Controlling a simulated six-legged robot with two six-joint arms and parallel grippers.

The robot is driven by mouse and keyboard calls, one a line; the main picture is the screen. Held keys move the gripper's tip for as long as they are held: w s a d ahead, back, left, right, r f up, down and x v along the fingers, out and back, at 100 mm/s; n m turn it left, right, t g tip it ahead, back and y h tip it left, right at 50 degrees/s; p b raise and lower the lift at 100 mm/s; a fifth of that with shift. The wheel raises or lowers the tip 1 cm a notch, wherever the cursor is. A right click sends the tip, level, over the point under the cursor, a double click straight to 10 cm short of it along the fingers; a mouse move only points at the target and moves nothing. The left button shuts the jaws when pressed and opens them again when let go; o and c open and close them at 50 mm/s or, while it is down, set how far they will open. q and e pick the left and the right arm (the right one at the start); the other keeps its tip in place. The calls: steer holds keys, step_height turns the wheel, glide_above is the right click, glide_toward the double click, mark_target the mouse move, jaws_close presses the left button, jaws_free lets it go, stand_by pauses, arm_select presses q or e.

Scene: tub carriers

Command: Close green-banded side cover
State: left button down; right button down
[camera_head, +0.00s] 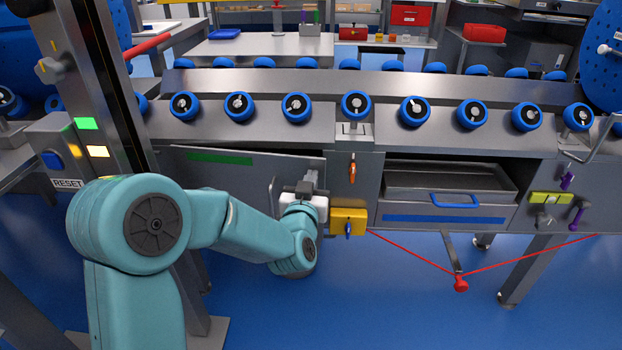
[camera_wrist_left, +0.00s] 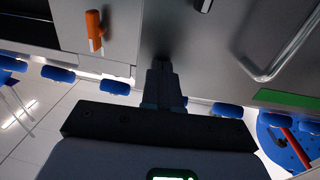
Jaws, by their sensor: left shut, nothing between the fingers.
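The side cover (camera_head: 245,176) is a grey panel under the conveyor, left of centre, with a green band (camera_head: 220,159) along its top. Its bar handle (camera_head: 273,196) is near its right end. A thin dark gap shows along its top edge, and it looks slightly ajar or nearly flush. My left gripper (camera_head: 308,182) is shut and empty at the cover's right end, right of the handle. In the left wrist view, upside down, the shut fingertips (camera_wrist_left: 160,64) are against or very near the cover (camera_wrist_left: 210,50); contact is unclear. My right gripper is out of view.
Right of the cover are an orange latch (camera_head: 352,168) and a yellow box (camera_head: 348,221). A blue-banded drawer (camera_head: 440,210) stands further right. A red cord (camera_head: 415,250) hangs below. Blue rollers (camera_head: 297,107) line the conveyor above. The control post (camera_head: 95,90) stands left.

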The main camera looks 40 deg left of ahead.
mark_target(315, 166)
arm_select(q)
steer(key=shift+s+r, duration=0.1)
steer(key=w, duration=0.1)
steer(key=w+a+n+y, duration=0.1)
steer(key=w+g+y+p, duration=0.1)
steer(key=w, duration=0.1)
steer(key=shift+a+r, duration=0.35)
steer(key=shift+a, duration=0.05)
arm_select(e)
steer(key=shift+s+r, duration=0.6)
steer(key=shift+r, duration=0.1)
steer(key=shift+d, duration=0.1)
